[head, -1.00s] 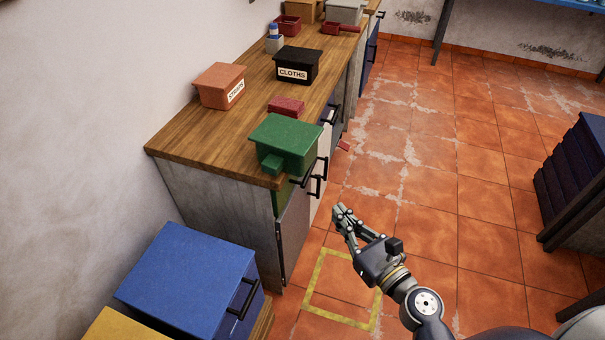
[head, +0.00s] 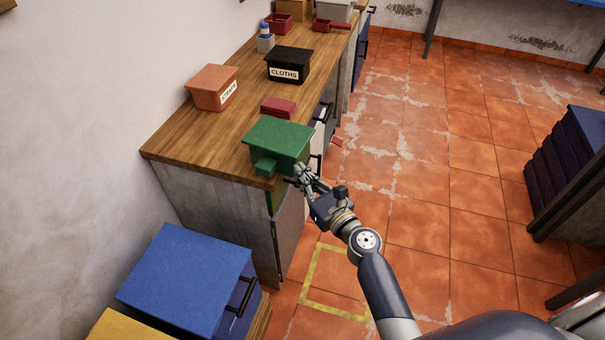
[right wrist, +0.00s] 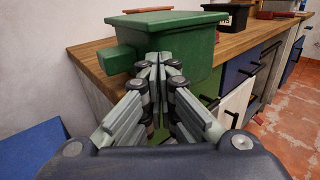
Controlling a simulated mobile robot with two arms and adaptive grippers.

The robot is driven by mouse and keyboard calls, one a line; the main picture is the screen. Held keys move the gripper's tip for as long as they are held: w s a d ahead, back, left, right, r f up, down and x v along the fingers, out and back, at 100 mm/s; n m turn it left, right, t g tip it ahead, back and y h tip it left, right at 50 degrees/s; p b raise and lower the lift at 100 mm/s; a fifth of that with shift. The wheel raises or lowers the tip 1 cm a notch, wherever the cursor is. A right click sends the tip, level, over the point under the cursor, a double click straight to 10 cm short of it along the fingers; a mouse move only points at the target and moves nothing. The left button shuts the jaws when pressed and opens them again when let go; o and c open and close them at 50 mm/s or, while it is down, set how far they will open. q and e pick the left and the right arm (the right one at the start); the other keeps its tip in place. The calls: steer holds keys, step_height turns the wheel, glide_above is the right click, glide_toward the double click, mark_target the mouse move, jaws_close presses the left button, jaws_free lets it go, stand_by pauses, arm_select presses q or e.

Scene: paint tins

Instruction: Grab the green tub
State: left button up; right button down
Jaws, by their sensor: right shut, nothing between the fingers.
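The green tub (head: 281,139) stands at the near right corner of the wooden counter, lid on, with a block-like handle sticking out of its near side. It also shows in the right wrist view (right wrist: 187,38), straight ahead of the fingers. My right gripper (head: 299,170) is shut and empty, its fingertips close to the tub's near right side. In the right wrist view the closed fingertips (right wrist: 160,58) overlap the tub's lower front; I cannot tell whether they touch it. My left gripper is out of view.
On the wooden counter (head: 188,138) behind the tub are a small red box (head: 278,107), a black CLOTHS box (head: 288,64) and an orange STRAPS box (head: 212,88). A blue cabinet (head: 187,279) stands at the lower left.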

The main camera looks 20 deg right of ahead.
stand_by(0.3)
steer(key=shift+x, duration=0.95)
steer(key=shift+s, duration=0.1)
